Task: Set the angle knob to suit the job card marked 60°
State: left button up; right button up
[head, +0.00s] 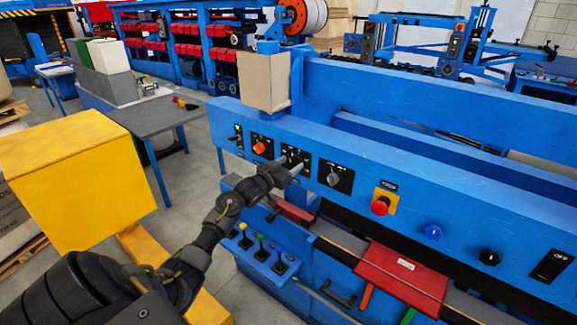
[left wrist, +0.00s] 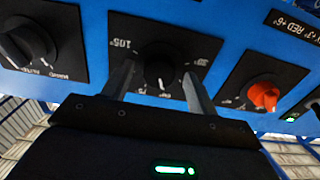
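The angle knob (left wrist: 160,68) is a black knob on a black plate with degree marks, in the middle of the left wrist view. Its white pointer line faces the lower edge of that view, towards a small mark I cannot read surely; a mark like 105° shows at upper left. My left gripper (left wrist: 160,92) has one finger on each side of the knob, with small gaps visible. In the head view the left gripper (head: 289,172) is at the blue panel (head: 420,190) and hides most of this knob. My right gripper is out of view. I cannot make out a card marked 60°.
An orange knob (head: 260,148) and a grey selector (head: 334,179) flank the angle knob. A red emergency button (head: 380,206), blue button (head: 433,232) and black knob (head: 489,257) are farther right. Small levers (head: 262,250) stand below. A yellow box (head: 65,175) is at left.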

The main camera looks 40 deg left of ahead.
pick_arm(q)
jog(key=shift+s, duration=0.1)
jog(key=shift+s+f, duration=0.1)
jog(key=shift+s, duration=0.15)
jog(key=s+b, duration=0.3)
jog(key=s, duration=0.7)
jog(key=shift+d, duration=0.1)
